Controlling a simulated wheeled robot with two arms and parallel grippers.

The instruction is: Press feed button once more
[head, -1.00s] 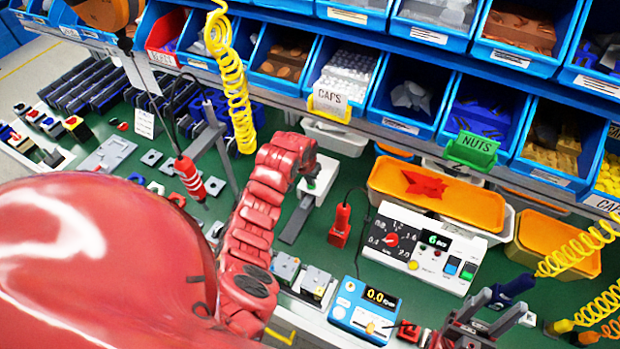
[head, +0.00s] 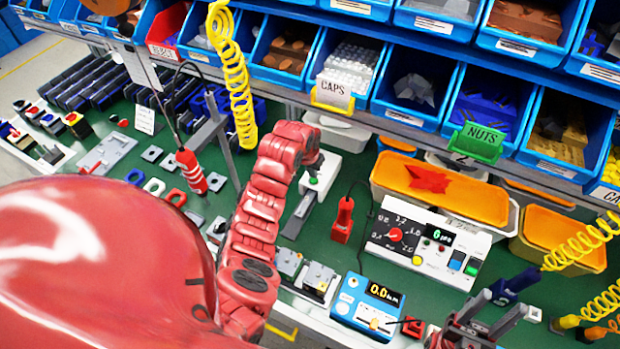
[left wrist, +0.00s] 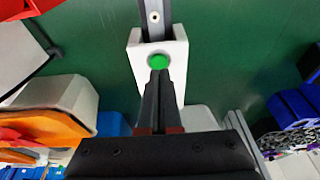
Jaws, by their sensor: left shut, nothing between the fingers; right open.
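The green button (left wrist: 158,62) sits on a white box (left wrist: 178,50) at the end of a grey rail (left wrist: 154,18). In the head view the button (head: 313,181) shows just below my left gripper, on the white box (head: 327,170). My left gripper (left wrist: 158,76) is shut and empty. Its fingertips point at the button and cover its near edge in the left wrist view; I cannot tell whether they touch it. My right gripper (head: 496,308) is open and empty at the lower right of the head view.
A white counter unit (head: 425,245) with a dial and a display reading 6 stands right of the box. A red tool (head: 342,222) stands between them. A blue meter (head: 366,307) is in front. Parts bins line the back. Green bench around the box is mostly clear.

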